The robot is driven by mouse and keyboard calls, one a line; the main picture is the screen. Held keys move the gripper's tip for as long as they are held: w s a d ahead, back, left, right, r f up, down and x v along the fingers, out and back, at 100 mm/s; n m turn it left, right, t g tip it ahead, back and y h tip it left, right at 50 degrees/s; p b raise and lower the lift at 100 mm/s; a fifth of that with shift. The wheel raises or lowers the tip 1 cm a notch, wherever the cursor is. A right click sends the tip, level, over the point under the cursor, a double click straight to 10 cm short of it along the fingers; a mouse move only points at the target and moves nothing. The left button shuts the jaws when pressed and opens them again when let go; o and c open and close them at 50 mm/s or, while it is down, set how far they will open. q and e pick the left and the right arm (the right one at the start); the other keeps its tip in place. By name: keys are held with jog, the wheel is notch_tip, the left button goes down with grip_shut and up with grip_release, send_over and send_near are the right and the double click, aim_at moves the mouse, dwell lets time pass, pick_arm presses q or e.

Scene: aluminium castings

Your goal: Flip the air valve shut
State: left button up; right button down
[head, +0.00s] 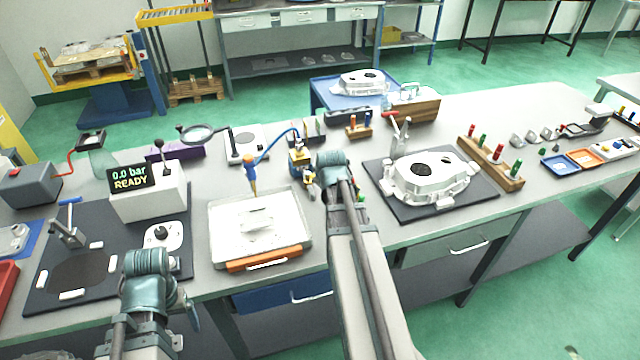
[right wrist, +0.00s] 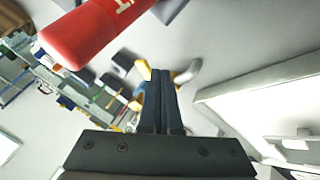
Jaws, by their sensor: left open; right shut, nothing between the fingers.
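The air valve appears to be the small brass-and-blue fitting (head: 299,160) at the back middle of the bench, where the blue hose ends. My right arm stands just beside it and covers part of that area. In the right wrist view my right gripper (right wrist: 163,74) is shut and empty. A yellow piece (right wrist: 144,69) and a pale piece show close to its fingertips; whether they touch is unclear. The valve lever's position cannot be made out. My left gripper (head: 188,308) is open and empty at the bench's front left, largely hidden by its own wrist.
A large red cylinder (right wrist: 95,32) with white marks is close to the right gripper. A white tray (head: 212,235) with an orange handle lies left of the right arm; a casting (head: 432,178) on a dark mat lies right. The display box (head: 150,205) reads 0.0 bar READY.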

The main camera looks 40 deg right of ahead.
jog(key=shift+w+d+n+y, duration=0.1)
jog(key=shift+d+n+y, duration=0.2)
jog(key=shift+d+n, duration=0.25)
jog(key=n+y, duration=0.1)
jog(key=d+n+t+y, duration=0.1)
jog(key=n, duration=0.1)
jog(key=shift+w+d, duration=0.1)
jog(key=shift+w, duration=0.3)
jog(key=shift+w+d+n, duration=0.25)
jog(key=shift+w+d, duration=0.2)
jog(key=shift+d, duration=0.1)
jog(key=shift+w+d+r, duration=0.1)
jog(key=shift+d, duration=0.1)
jog(key=shift+s+r+p, duration=0.2)
jog(key=shift+r+p, duration=0.15)
jog(key=shift+p, duration=0.1)
jog(key=p+v, duration=1)
jog(key=v, duration=0.3)
jog(key=shift+s+a, duration=0.1)
